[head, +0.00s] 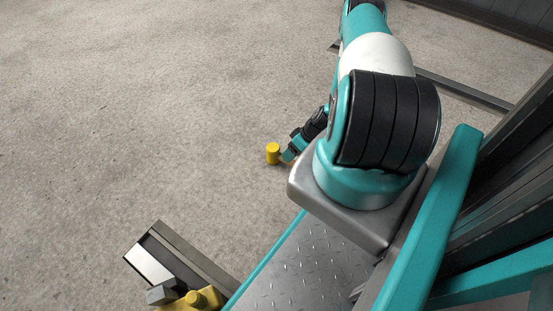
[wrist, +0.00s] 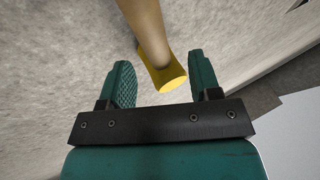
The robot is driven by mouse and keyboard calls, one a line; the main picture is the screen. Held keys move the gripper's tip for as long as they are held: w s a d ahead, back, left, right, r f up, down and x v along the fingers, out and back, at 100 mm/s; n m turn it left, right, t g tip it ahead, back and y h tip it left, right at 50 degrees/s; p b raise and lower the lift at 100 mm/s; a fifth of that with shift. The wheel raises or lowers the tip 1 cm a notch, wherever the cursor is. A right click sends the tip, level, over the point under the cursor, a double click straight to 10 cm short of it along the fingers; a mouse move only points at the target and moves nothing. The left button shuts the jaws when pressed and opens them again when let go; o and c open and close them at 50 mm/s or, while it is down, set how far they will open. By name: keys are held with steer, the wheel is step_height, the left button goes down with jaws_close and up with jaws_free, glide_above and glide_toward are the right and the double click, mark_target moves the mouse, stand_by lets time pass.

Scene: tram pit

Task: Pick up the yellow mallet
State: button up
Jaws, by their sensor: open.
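The yellow mallet shows in the head view as a small yellow head (head: 273,153) on the concrete floor, left of my arm. In the wrist view its yellow head (wrist: 165,78) and tan handle (wrist: 143,28) are seen close up, the handle running off the top edge. My gripper (wrist: 160,60) is open, with one teal finger to the left of the mallet and one to the right in the picture. Gaps show on both sides of the head; I cannot tell its exact depth between the fingers. In the head view my gripper (head: 288,154) is beside the mallet, partly hidden by my arm.
A metal channel (head: 190,258) lies at the lower left, near a yellow object (head: 203,300) and a grey block (head: 161,292). A metal rail (head: 465,90) runs at the upper right. The concrete floor (head: 130,100) left of the mallet is clear.

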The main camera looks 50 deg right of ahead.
mark_target(274, 156)
steer(key=b+x, duration=0.4)
steer(key=x, duration=0.1)
steer(key=shift+w+d+f, duration=0.1)
steer(key=shift+w+f, duration=0.05)
steer(key=shift+f, duration=0.1)
steer(key=shift+r, duration=0.1)
jaws_close()
